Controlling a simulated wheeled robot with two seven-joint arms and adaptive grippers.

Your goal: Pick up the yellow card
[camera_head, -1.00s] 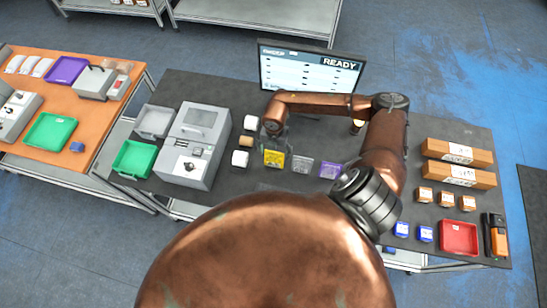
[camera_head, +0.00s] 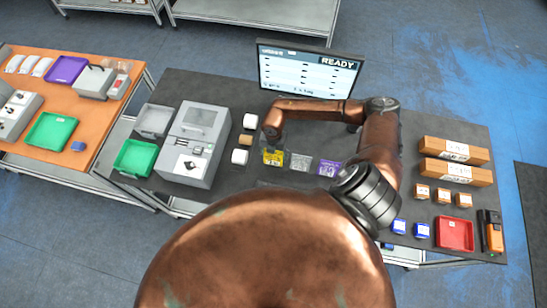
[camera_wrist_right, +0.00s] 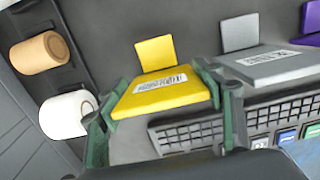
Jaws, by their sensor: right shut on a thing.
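The yellow card (camera_head: 273,159) is in the middle of the dark table, left of a grey card (camera_head: 299,163) and a purple card (camera_head: 327,168). In the right wrist view the yellow card (camera_wrist_right: 160,97) carries a white barcode label, and a small yellow plate (camera_wrist_right: 155,53) stands behind it. My right gripper (camera_wrist_right: 163,106) is shut on the yellow card, with one green finger at each side. In the head view the right gripper (camera_head: 271,147) is mostly hidden by its arm. I cannot tell whether the card is clear of the table. The left gripper is out of view.
White and brown rolls (camera_head: 246,140) lie left of the cards, beside a grey machine (camera_head: 194,146). A monitor (camera_head: 309,72) reading READY stands behind. A keyboard (camera_wrist_right: 205,131) lies close in front of the cards. Boxes (camera_head: 455,173) and a red tray (camera_head: 456,233) are at the right.

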